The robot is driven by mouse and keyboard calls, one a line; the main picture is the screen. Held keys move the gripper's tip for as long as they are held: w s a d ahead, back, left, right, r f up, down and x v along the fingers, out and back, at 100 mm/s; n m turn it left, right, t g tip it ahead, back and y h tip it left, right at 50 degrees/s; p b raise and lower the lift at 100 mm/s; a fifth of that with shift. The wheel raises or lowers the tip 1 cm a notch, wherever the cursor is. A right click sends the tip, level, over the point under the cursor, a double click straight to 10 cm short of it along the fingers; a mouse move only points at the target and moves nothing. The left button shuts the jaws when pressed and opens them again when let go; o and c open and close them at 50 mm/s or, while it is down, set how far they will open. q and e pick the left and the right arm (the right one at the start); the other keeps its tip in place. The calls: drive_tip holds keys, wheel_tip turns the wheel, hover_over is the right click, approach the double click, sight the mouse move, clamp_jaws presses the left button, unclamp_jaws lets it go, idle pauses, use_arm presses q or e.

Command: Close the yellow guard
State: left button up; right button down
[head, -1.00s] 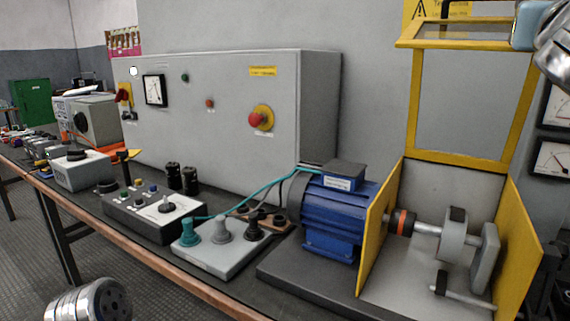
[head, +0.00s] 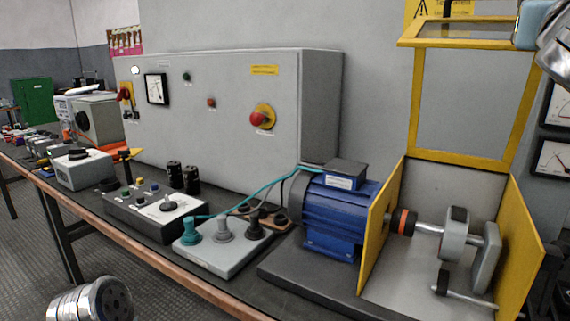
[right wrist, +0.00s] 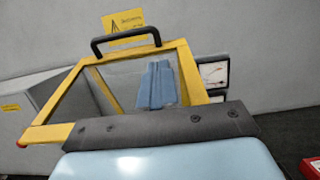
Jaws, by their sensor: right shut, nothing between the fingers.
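The yellow guard (head: 462,160) stands raised above the shaft housing at the right of the head view, its windowed top panel tilted up. Its side plates (head: 378,235) flank the shaft and grey discs. In the right wrist view the guard's yellow frame (right wrist: 185,75) and black handle (right wrist: 125,38) are ahead. My right gripper (right wrist: 157,82) has its blue fingers together and empty, seen in front of the guard's window. Whether they touch it cannot be told. In the head view, part of this gripper shows by the guard's upper right corner. My left gripper is not in view; only part of my left arm shows.
A blue motor (head: 340,215) sits left of the shaft housing on the bench. A terminal board (head: 230,245) with a teal lead and a control box (head: 155,212) stand further left. A grey cabinet (head: 225,120) stands behind. Gauges (head: 555,158) hang on the right wall.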

idle(0.5)
